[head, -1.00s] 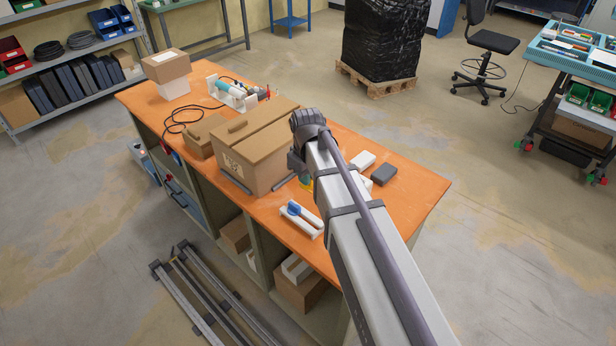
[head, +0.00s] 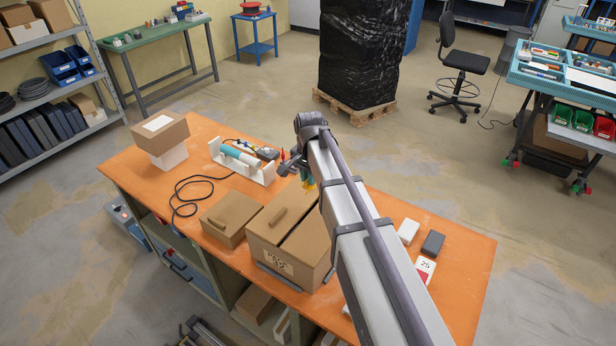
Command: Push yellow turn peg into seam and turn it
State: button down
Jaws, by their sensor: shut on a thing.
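My gripper (head: 308,182) is above the far edge of the large cardboard box (head: 290,267), partly hidden by my own arm. It is shut on a small piece showing yellow with some green, which I take to be the yellow turn peg (head: 311,187). The peg's lower end is hard to see, and I cannot tell whether it touches the box. The box has a label on its front and a dark seam (head: 301,228) across its top. A raised cardboard strip lies on the lid left of the seam. My arm covers the box's right side.
A smaller cardboard box (head: 227,222) stands just left of the large one. Behind are a white rack with a blue cylinder (head: 242,160) and a black cable (head: 183,200). White and dark blocks (head: 432,244) and a numbered card (head: 425,268) lie right of my arm on the orange bench (head: 465,265).

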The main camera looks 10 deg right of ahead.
jog(key=shift+s+d+r, duration=0.1)
jog(key=shift+s+d, duration=0.15)
jog(key=shift+s, duration=0.1)
jog(key=shift+w+a+f+b, duration=0.15)
jog(key=shift+w+f+b, duration=0.05)
jog(key=shift+f+b, duration=0.2)
jog(key=shift+s+f+b, duration=0.1)
jog(key=shift+f+b, duration=1.1)
jog(key=shift+f, duration=0.1)
jog(key=shift+f+b, duration=3.3)
jog(key=shift+b, duration=0.05)
jog(key=n, duration=0.7)
jog(key=shift+n, duration=0.4)
jog(key=n, duration=1)
jog(key=c, duration=1.1)
grip_release()
jog(key=shift+r, duration=0.1)
